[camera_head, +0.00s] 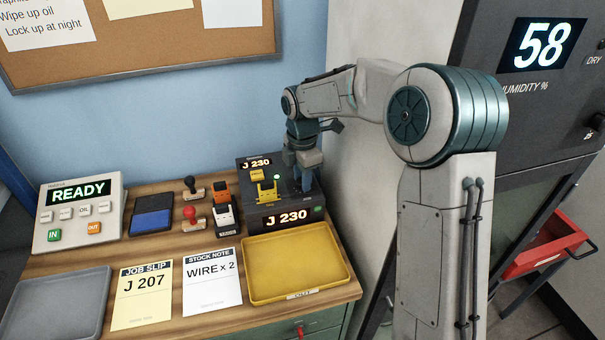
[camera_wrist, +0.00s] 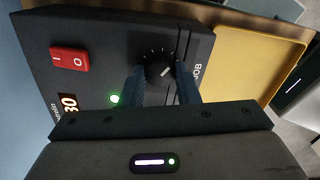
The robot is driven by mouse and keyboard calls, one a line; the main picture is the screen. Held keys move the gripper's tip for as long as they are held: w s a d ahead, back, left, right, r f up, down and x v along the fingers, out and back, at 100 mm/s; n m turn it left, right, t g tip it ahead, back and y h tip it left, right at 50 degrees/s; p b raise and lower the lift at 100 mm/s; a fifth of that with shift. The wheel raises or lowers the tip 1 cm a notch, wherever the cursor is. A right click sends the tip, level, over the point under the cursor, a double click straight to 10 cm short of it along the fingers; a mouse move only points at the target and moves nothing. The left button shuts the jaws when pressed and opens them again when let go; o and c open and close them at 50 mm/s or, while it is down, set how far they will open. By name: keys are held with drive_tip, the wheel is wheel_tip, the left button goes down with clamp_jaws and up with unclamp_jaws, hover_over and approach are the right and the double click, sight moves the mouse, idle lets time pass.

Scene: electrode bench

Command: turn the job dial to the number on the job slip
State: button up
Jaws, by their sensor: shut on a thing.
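The job dial is a round black knob (camera_wrist: 160,74) with a white pointer line, on the dark job unit (camera_head: 255,196). My gripper (camera_wrist: 162,84) is shut on the knob, with one finger on each side of it in the wrist view. In the head view my gripper (camera_head: 305,172) reaches down over the unit's right side and hides the knob. The unit's small upper display and its larger front display (camera_head: 286,218) both read J 230. The yellow job slip (camera_head: 142,296) lies on the bench and reads J 207.
A yellow OUT tray (camera_head: 300,291) lies in front of the unit, empty. A stock note (camera_head: 212,303) reads WIRE x 2. Stamps, a blue ink pad (camera_head: 152,222) and a READY panel (camera_head: 46,240) stand to the left. A red switch (camera_wrist: 69,60) and a lit green lamp are near the knob.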

drive_tip(key=shift+n, duration=0.3)
drive_tip(key=o, duration=1)
drive_tip(key=shift+c, duration=0.2)
wheel_tip(320, 180, up, 14)
drive_tip(key=shift+s+a+f, duration=0.1)
